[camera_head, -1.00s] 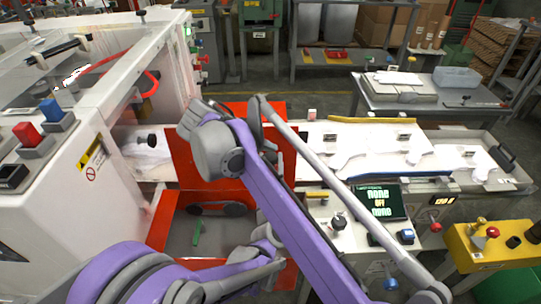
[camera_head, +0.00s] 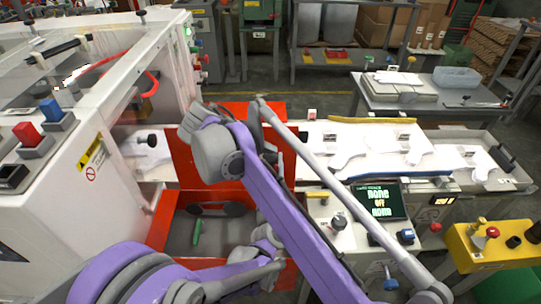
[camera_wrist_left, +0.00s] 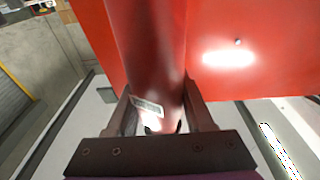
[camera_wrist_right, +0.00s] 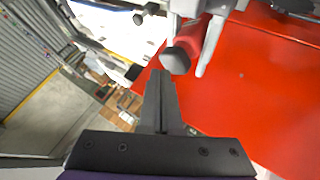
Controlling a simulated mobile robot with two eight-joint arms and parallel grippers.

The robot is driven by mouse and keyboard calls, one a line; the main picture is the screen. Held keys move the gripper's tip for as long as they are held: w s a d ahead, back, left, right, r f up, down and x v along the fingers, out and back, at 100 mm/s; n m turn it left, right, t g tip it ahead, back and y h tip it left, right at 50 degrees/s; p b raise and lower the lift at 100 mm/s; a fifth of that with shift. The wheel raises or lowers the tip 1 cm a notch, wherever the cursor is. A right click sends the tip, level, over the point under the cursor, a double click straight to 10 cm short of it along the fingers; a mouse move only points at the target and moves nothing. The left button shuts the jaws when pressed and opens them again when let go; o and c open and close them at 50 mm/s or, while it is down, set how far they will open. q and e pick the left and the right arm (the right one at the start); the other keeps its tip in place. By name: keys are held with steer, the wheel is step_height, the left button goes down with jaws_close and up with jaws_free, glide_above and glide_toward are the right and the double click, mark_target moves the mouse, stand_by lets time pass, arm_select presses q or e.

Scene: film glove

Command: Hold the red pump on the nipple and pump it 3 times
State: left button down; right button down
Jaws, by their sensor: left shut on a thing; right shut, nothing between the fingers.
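The red pump (camera_wrist_left: 150,50) is a red cylinder with a small white label near its lower end. My left gripper (camera_wrist_left: 160,105) is shut around it, one finger on each side. In the right wrist view a red part with a grey end cap (camera_wrist_right: 176,60), seemingly the pump, sits between grey fingers. My right gripper (camera_wrist_right: 160,75) is shut and empty just below that cap, with a small apparent gap. In the head view my arms hide the pump and most of both grippers. I cannot make out the nipple.
A red panel (camera_head: 180,160) stands behind the arms, above a red-edged bin (camera_head: 160,220) with a small green object (camera_head: 197,232). A white machine (camera_head: 60,210) is at left. A control panel with a screen (camera_head: 378,203) and a yellow box (camera_head: 492,245) are at right.

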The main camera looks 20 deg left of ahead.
mark_target(268, 159)
steer(key=shift+f, duration=1.05)
stand_by(1.1)
steer(key=shift+r, duration=1.35)
steer(key=shift+r, duration=0.1)
steer(key=shift+r, duration=2.4)
step_height(268, 159, up, 4)
steer(key=shift+f, duration=0.1)
stand_by(0.5)
steer(key=shift+f, duration=0.1)
